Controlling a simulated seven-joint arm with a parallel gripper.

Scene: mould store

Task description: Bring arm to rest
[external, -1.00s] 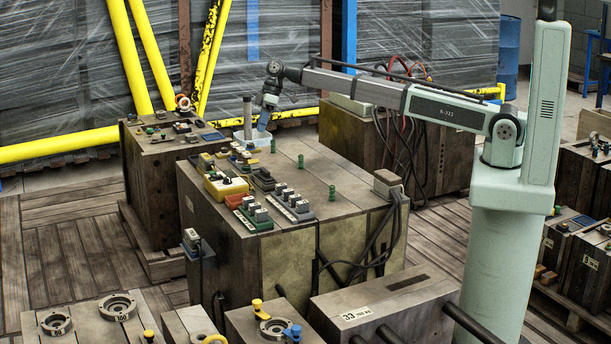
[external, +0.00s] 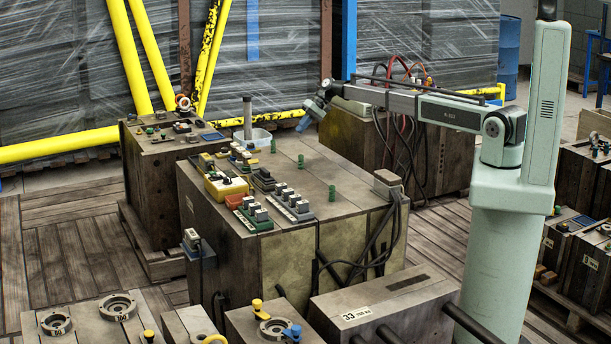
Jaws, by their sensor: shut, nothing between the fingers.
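My gripper (external: 303,124) is at the end of my arm, over the back right part of the large central mould block (external: 330,165). My arm reaches left from the pale green column, partly drawn in, with the forearm nearly level.
Green pins (external: 301,161) stick up from the block. Red and black hoses (external: 405,110) hang behind my forearm. Yellow pipes (external: 60,145) run at the back left.

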